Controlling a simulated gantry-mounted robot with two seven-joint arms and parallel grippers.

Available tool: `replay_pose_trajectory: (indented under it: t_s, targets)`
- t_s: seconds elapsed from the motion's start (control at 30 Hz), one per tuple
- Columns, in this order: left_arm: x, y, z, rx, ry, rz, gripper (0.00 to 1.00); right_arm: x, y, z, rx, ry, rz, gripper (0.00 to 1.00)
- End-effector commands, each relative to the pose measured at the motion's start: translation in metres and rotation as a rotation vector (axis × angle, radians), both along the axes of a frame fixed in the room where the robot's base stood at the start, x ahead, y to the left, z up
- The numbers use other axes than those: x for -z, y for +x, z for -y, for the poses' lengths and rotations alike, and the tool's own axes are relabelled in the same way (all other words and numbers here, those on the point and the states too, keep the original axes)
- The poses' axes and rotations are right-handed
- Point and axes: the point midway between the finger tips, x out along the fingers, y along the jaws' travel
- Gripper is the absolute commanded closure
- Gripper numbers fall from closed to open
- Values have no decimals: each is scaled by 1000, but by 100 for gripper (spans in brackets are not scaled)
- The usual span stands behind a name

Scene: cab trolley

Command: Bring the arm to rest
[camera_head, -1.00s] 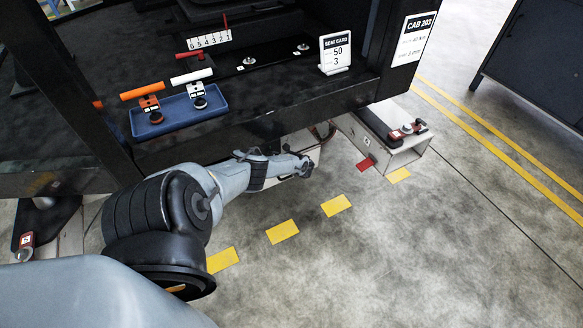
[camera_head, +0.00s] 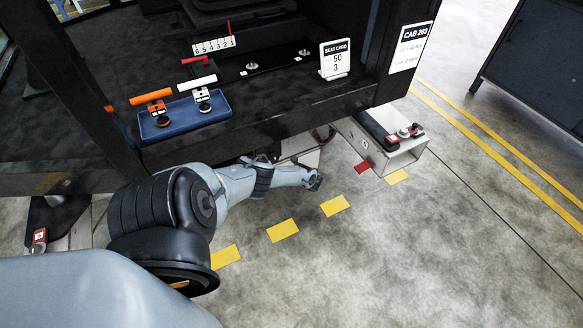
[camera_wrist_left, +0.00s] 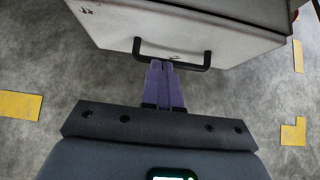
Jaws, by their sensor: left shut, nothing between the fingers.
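My left arm comes in from the left in the head view, and its grey forearm reaches right below the cab's edge. Its fingers cannot be made out there. In the left wrist view the purple fingers of my left gripper (camera_wrist_left: 165,66) are shut together and empty. Their tips show at the black bar handle (camera_wrist_left: 172,63) of a pale box (camera_wrist_left: 185,25); I cannot tell whether they touch it. My right gripper is not in view.
The dark cab (camera_head: 290,118) overhangs the forearm and carries a blue tray (camera_head: 185,122) and a seat card (camera_head: 336,60). Floor with yellow marks (camera_head: 283,230) lies open in front.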

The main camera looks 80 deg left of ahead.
Motion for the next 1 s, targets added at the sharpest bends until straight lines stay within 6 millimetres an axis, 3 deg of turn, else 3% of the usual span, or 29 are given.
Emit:
replay_pose_trajectory:
  t_s: [0.03, 0.2, 0.43, 0.67, 0.77, 0.87, 0.93, 1.0]
  targets:
    - [-15, 2, 5, 1, 1, -1, 100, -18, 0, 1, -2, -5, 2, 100]
    - [-33, 8, 24, -1, 2, 0, 100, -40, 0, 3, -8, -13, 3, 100]
    - [-48, 15, 44, -1, 2, 0, 100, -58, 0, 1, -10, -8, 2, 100]
    - [-54, 14, 51, -2, 4, -5, 100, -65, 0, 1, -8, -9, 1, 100]
    - [-54, 0, 53, -2, 2, -27, 100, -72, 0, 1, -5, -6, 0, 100]
    - [-48, -28, 67, 1, -18, -72, 100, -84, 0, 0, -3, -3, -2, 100]
    - [-40, -57, 86, 0, -48, -111, 100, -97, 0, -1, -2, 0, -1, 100]
    - [-31, -78, 123, 13, -108, -131, 100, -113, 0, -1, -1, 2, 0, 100]
